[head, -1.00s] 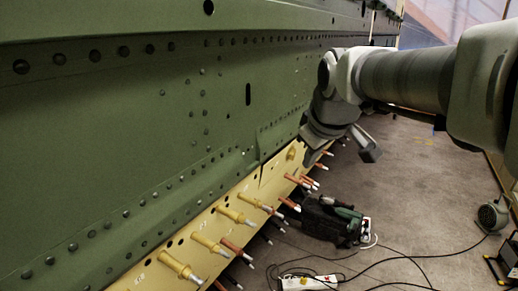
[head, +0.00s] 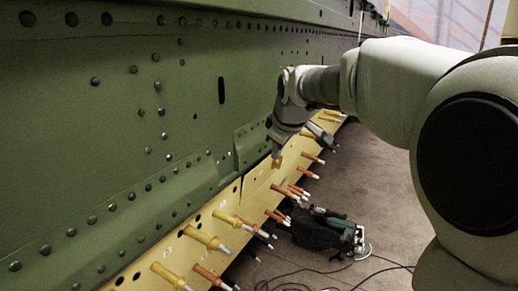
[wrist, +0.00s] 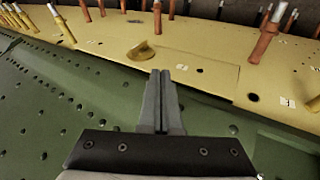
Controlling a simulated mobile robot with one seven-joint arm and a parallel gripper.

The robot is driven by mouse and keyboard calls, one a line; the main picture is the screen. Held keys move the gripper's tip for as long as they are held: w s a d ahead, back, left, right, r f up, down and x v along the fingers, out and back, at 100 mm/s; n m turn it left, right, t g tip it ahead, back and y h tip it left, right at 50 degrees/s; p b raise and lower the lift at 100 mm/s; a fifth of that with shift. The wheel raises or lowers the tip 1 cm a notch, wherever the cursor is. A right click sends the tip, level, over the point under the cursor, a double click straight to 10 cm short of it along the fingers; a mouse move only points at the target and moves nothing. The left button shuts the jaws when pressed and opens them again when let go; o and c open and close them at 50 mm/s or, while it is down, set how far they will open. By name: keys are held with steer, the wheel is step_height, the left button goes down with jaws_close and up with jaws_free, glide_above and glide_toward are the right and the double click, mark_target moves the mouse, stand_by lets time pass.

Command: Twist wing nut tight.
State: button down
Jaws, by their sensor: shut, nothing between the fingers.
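The wing nut (wrist: 143,51) is a small brass-yellow piece on the yellow strip (wrist: 190,45) in the wrist view. It lies just beyond and left of my fingertips, with a gap between. In the head view a small yellow piece (head: 278,162), likely the wing nut, shows on the strip just below my gripper (head: 276,150). In the wrist view my gripper (wrist: 163,76) is shut, fingers side by side and empty, over the edge where the strip meets the green skin. The nut's thread is not visible.
Yellow and orange-red pin fasteners (head: 205,239) stick out along the strip on both sides. The riveted green fuselage panel (head: 110,120) fills the left. A dark green-and-black tool (head: 325,232) and cables lie on the floor. The floor to the right is open.

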mark_target(278, 162)
steer(key=shift+w+d+f+b, duration=0.2)
steer(key=shift+w+d+f, duration=0.1)
steer(key=shift+w+f, duration=0.7)
steer(key=shift+w+d+f+b, duration=0.3)
steer(key=shift+w+f, duration=0.35)
steer(key=shift+w, duration=0.7)
steer(key=shift+w+d+f+b, duration=0.1)
steer(key=shift+w+d+f, duration=0.25)
steer(key=shift+w+f, duration=0.65)
steer(key=shift+w+r+p, duration=0.15)
steer(key=shift+r+p, duration=0.2)
steer(key=shift+p, duration=0.25)
steer(key=shift+d, duration=0.1)
